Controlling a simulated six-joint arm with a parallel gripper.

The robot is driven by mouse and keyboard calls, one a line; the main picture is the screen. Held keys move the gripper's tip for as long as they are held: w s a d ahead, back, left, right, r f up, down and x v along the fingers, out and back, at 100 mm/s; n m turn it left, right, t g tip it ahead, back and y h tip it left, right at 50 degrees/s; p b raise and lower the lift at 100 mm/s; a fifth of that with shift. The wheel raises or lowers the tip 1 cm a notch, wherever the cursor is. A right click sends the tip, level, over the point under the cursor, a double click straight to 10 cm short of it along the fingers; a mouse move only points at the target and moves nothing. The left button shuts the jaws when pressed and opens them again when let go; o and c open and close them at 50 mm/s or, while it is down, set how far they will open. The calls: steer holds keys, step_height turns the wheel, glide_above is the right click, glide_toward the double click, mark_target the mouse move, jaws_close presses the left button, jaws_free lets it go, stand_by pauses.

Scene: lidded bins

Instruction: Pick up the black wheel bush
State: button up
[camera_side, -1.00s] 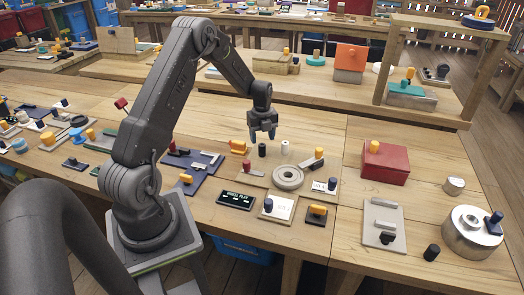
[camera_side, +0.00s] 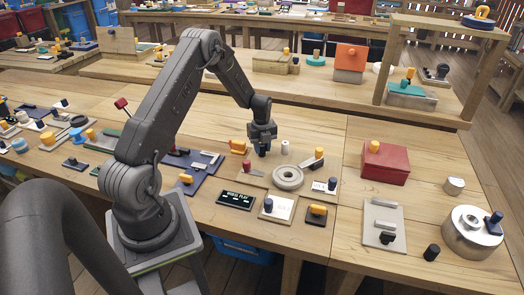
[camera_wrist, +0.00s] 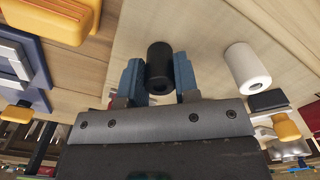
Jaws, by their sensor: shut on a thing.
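The black wheel bush (camera_wrist: 159,62) is a short dark cylinder with a hole in its end. It stands between the two blue fingers of my gripper (camera_wrist: 159,80) in the wrist view. My gripper also shows in the side view (camera_side: 262,148), low over the wooden board, shut on the bush. The fingers hide most of the bush (camera_side: 262,153) there. I cannot tell whether the bush still touches the board.
A white bush (camera_side: 285,147) stands just right of my gripper; it also shows in the wrist view (camera_wrist: 247,66). A yellow-handled piece (camera_side: 238,147) is close on the left. A grey ring (camera_side: 288,177) lies in front. A red box (camera_side: 385,164) stands farther right.

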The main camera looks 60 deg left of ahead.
steer(key=c, duration=0.3)
